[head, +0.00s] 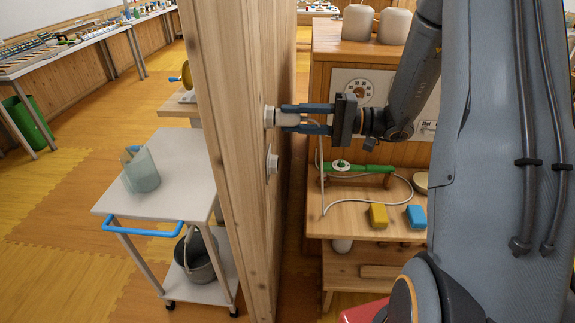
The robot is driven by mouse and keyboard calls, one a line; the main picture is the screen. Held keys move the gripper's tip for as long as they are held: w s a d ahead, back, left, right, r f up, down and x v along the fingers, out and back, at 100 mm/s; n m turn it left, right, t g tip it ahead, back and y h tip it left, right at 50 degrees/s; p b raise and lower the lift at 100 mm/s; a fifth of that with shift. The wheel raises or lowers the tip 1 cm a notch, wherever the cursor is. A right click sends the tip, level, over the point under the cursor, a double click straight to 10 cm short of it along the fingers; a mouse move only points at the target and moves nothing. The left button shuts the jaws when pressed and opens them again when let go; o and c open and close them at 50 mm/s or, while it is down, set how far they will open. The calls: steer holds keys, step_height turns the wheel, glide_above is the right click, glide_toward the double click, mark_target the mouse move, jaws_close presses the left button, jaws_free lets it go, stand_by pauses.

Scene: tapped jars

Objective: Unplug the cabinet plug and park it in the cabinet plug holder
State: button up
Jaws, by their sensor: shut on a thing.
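My gripper (305,118) reaches in from the right, pointing left at a wooden panel. Its two blue-grey fingers are shut on a white plug (288,119), one above and one below it. The plug's left end meets a white round fitting (269,117) on the panel's side face; I cannot tell whether it is fully seated. A second white round fitting (272,160) sits lower on the same face, with nothing in it that I can make out. A thin pale cable (323,190) hangs behind the gripper and loops over the bench. I cannot tell which fitting is the holder.
The tall wooden panel (238,150) stands close on the left. Behind my gripper is a bench (350,219) with a green bar (372,169), a yellow block (378,216) and a blue block (416,216). A white cart (180,165) stands left of the panel.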

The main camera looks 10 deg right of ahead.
steer(key=shift+a, duration=0.15)
steer(key=o, duration=1.3)
steer(key=shift+c, duration=1.1)
steer(key=shift+d, duration=0.35)
steer(key=shift+s+d, duration=0.15)
steer(key=shift+d, duration=0.2)
steer(key=shift+s+d, duration=0.2)
steer(key=shift+d, duration=0.45)
steer(key=shift+s+d, duration=0.15)
steer(key=shift+d, duration=0.15)
